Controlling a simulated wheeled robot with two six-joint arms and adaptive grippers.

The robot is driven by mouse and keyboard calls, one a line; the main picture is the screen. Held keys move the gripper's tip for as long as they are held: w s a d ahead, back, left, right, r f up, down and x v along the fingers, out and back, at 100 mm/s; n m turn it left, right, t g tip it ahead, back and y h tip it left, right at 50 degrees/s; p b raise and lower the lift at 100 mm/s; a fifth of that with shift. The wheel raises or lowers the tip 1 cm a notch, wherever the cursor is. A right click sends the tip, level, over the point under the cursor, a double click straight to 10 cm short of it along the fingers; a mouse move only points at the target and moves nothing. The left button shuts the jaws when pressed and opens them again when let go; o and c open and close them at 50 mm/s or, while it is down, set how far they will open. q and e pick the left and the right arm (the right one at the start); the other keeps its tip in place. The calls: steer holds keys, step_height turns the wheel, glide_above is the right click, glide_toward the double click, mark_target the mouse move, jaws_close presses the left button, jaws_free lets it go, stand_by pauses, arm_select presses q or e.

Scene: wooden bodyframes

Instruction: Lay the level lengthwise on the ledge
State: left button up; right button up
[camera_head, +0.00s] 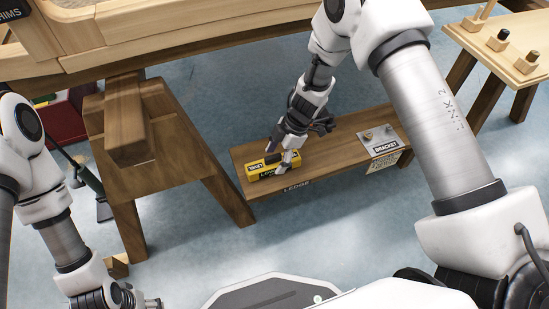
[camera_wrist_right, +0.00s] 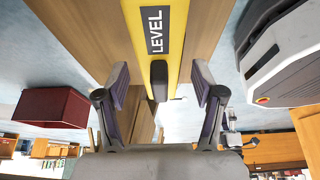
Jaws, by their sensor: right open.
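The yellow level (camera_head: 259,175) rests on the left end of the wooden ledge (camera_head: 337,136), lying roughly along the ledge's length. My right gripper (camera_head: 280,158) is open at the level. In the right wrist view, its two fingers (camera_wrist_right: 160,82) stand apart on either side of the level's near end, with gaps visible. My left gripper (camera_head: 150,302) is at the bottom left edge of the head view, mostly cut off, and its fingers are not clear.
A metal plate with a bracket label (camera_head: 379,137) sits on the ledge's right part. A wooden trestle (camera_head: 150,135) stands left of the ledge. A wooden body frame (camera_head: 190,30) spans above. A dark red box (camera_wrist_right: 48,108) is on the floor. The ledge's middle is clear.

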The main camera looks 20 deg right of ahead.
steer(key=p+v, duration=0.5)
steer(key=v, duration=0.5)
steer(key=shift+r, duration=0.15)
steer(key=s+a+f+m+t+y, duration=0.1)
steer(key=s+a+f+m, duration=0.2)
steer(key=s+m, duration=0.25)
steer(key=s+a+f+m+y, duration=0.1)
steer(key=s+a+f+m, duration=0.1)
steer(key=s+f+m, duration=0.4)
steer(key=s+d+m+h, duration=0.3)
steer(key=s+d, duration=0.1)
steer(key=s, duration=0.3)
steer(key=s+d+f+m+g+h, duration=0.1)
steer(key=s+d+m+h, duration=0.2)
steer(key=s, duration=0.5)
steer(key=shift+s+d+f+m, duration=0.3)
steer(key=shift+d+m, duration=0.35)
steer(key=shift+d, duration=0.55)
